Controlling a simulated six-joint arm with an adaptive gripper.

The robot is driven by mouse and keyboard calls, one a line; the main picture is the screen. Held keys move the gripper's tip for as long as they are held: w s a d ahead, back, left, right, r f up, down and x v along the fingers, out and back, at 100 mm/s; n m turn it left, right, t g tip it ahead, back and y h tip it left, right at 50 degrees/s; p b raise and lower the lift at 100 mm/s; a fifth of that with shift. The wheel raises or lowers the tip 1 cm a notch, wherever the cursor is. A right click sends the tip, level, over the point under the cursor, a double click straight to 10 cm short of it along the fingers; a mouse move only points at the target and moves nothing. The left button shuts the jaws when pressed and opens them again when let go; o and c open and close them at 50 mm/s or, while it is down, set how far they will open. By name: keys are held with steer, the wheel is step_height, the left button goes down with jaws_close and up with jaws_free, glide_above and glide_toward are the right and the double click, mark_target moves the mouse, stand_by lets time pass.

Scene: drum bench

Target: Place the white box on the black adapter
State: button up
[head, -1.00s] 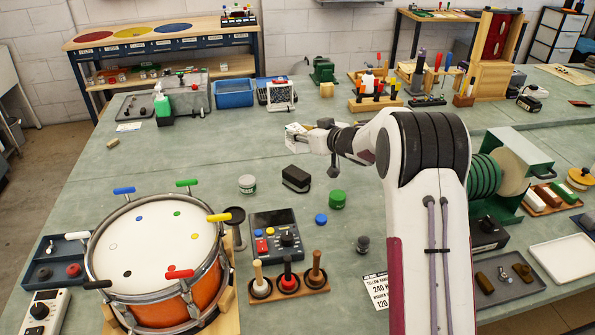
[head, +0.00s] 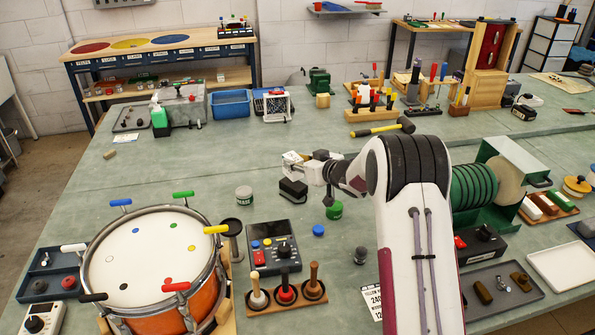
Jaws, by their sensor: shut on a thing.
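The white box (head: 292,160) is at the left end of my gripper (head: 308,167), which is shut on it. The black adapter (head: 293,190) is a small dark block on the green bench top, left of centre in the head view. The box shows directly above the adapter in the picture, its lower edge close to the adapter's top. I cannot tell whether they touch or a gap remains. My gripper's fingers and wrist partly hide the right side of the box.
A green jar (head: 334,210) stands right of the adapter, below my wrist. A grey-green tin (head: 244,195) stands to its left, and a blue cap (head: 318,230) lies in front. A yellow-handled hammer (head: 376,130) lies behind. The bench left of the box is clear.

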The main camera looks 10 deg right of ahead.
mark_target(297, 179)
steer(key=shift+f, duration=1.75)
steer(key=shift+f, duration=0.1)
steer(key=o, duration=1.2)
steer(key=shift+c, duration=0.2)
steer(key=shift+s+d+r, duration=0.15)
steer(key=shift+s+r, duration=0.1)
steer(key=v, duration=1.1)
steer(key=shift+s, duration=0.2)
steer(key=shift+d+r, duration=0.1)
